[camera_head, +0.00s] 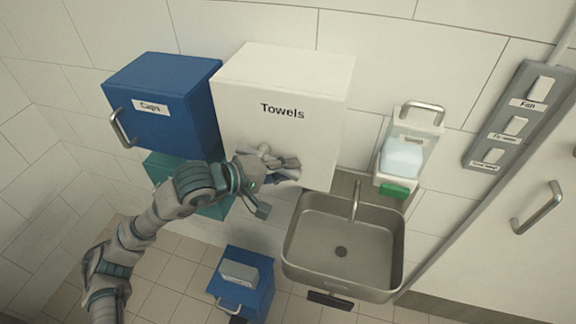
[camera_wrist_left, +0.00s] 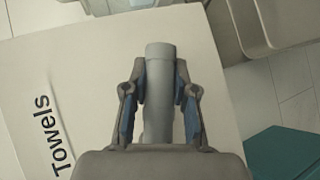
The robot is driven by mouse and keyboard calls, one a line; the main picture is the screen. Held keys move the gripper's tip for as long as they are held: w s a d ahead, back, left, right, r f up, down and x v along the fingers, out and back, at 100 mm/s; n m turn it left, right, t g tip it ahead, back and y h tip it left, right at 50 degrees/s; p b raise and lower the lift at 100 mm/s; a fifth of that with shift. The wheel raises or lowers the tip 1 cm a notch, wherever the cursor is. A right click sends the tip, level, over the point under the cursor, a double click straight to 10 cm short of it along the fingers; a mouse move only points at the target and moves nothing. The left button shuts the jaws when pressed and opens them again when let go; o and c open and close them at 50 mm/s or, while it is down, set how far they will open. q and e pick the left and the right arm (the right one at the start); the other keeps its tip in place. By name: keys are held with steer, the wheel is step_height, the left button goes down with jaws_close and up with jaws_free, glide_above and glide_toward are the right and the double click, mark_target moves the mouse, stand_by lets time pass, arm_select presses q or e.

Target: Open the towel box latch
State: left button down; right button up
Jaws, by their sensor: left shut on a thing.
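The white towel box (camera_head: 270,83), marked "Towels", hangs on the tiled wall; its front also fills much of the left wrist view (camera_wrist_left: 85,85). My left gripper (camera_head: 284,166) is at the lower part of the box front. In the left wrist view, my left gripper (camera_wrist_left: 160,95) has its two blue-padded fingers on either side of a grey rounded latch handle (camera_wrist_left: 160,65) and is shut on it. In the head view the gripper mostly hides the latch. The box front looks closed. My right gripper is not in view.
A blue "Caps" box (camera_head: 165,100) with a bar handle is left of the towel box, with a teal box (camera_head: 160,172) below. A steel sink (camera_head: 343,250) and a soap dispenser (camera_head: 405,155) are to the right. A blue bin (camera_head: 258,292) stands below.

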arm_select(q)
steer(key=shift+a+f+m+y+b, duration=0.15)
steer(key=shift+f+m+y+b, duration=0.1)
steer(key=shift+f+m+y, duration=0.25)
steer(key=shift+a+f+m+y+b, duration=0.2)
steer(key=shift+f+y, duration=0.2)
steer(key=shift+y, duration=0.3)
steer(key=shift+w+a+f+m+t+y+b, duration=0.2)
steer(key=shift+a+f+m+y+b, duration=0.35)
steer(key=shift+y, duration=0.6)
steer(key=shift+w+a+f+m+t+y+b, duration=0.2)
steer(key=shift+a+f+m+y, duration=0.2)
steer(key=shift+a+m+y, duration=0.55)
steer(key=shift+w+a+f+m+t+y+b, duration=0.2)
steer(key=shift+a+f+m+y+b, duration=0.2)
steer(key=shift+y, duration=0.9)
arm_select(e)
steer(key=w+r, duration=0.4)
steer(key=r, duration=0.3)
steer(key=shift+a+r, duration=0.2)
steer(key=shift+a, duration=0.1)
arm_select(q)
steer(key=c, duration=1.2)
jaws_free()
steer(key=shift+o, duration=1.4)
steer(key=shift+w, duration=0.15)
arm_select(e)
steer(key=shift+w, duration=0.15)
